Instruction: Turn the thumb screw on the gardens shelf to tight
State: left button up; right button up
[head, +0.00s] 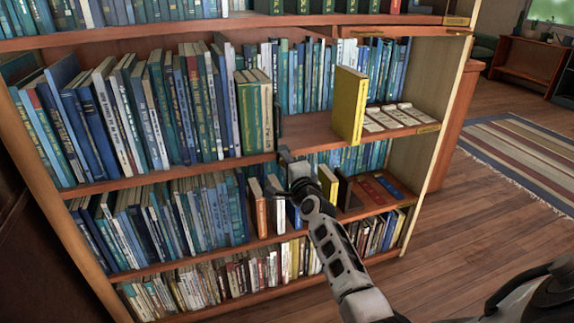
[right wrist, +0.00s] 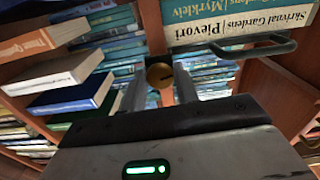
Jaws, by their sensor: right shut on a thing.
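The thumb screw (right wrist: 160,75) is a small round brass knob with a dark slot, under the shelf edge in the right wrist view. My right gripper (right wrist: 158,88) is shut on it, one pale finger on each side. In the head view my right gripper (head: 288,165) is at the front edge of the middle shelf (head: 310,138), and the screw is hidden there. Green-and-cream books (head: 255,110) stand on that shelf to the left of a dark bookend (head: 279,130). The wrist view shows the bookend's dark bar (right wrist: 250,48) and a spine reading "Gardens" (right wrist: 225,25). My left gripper is out of view.
A yellow book (head: 350,105) stands upright on the middle shelf, with pale cards (head: 395,118) to its right. Several books (head: 262,205) stand on the shelf below, close to my right gripper. Open floor (head: 470,210) and a striped rug (head: 530,150) lie to the right.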

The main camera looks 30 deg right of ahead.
jog(key=o, duration=0.8)
jog(key=shift+o, duration=0.8)
jog(key=p+v, duration=0.3)
jog(key=v, duration=1.3)
jog(key=shift+p, duration=0.3)
